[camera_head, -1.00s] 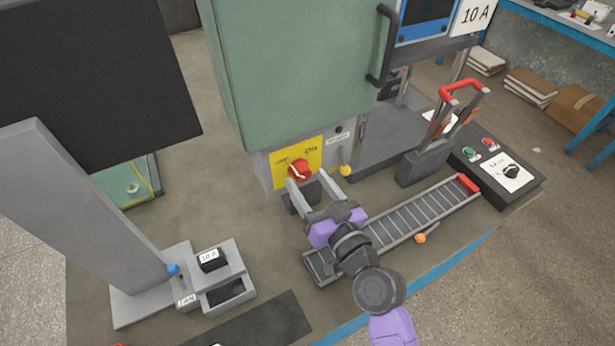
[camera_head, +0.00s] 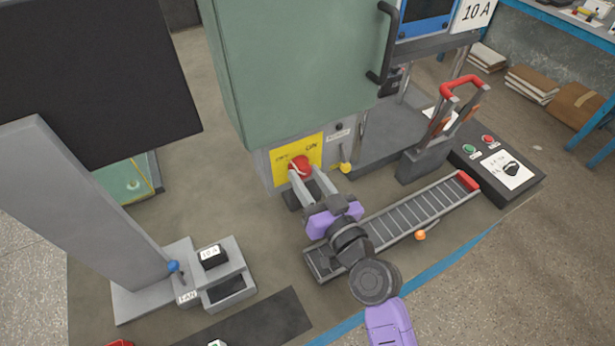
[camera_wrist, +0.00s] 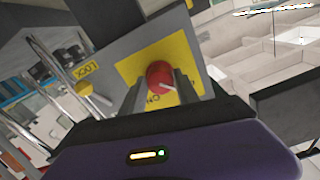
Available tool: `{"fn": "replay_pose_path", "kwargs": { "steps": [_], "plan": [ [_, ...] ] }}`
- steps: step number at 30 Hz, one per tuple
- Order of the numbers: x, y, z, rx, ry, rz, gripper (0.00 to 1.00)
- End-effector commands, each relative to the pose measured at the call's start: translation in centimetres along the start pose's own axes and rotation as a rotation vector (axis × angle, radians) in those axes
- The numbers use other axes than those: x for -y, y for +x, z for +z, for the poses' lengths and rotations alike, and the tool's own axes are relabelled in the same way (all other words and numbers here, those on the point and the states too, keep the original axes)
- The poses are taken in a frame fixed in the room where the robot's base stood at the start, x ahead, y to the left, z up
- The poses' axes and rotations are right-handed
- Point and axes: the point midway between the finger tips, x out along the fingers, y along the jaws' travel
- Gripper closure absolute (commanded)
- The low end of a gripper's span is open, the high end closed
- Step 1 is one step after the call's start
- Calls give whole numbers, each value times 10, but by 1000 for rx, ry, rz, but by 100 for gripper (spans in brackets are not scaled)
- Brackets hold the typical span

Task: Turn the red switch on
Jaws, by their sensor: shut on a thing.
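The red switch (camera_head: 301,164) is a round red knob on a yellow plate (camera_head: 284,158), low on the front of the green cabinet (camera_head: 290,75). My gripper (camera_head: 307,180) is at the knob, with a finger on either side of it, shut on it. Lettering on the yellow plate, partly covered by the fingers, seems to read ON near the knob's lower edge in the wrist view.
A small yellow knob (camera_head: 345,168) sticks out just right of the plate. A ladder-like rail (camera_head: 415,218) lies below my wrist. A grey block with a red handle (camera_head: 462,86) and a button box (camera_head: 500,165) stand to the right.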

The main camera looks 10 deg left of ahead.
Motion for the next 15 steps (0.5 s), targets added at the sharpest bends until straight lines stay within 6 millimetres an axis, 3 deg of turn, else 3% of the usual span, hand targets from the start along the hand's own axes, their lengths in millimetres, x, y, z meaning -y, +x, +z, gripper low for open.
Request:
{"fn": "replay_pose_path", "kwargs": {
  "steps": [15],
  "plan": [
    [0, 0, 0, 0, 366, 2, 100]
  ]
}}
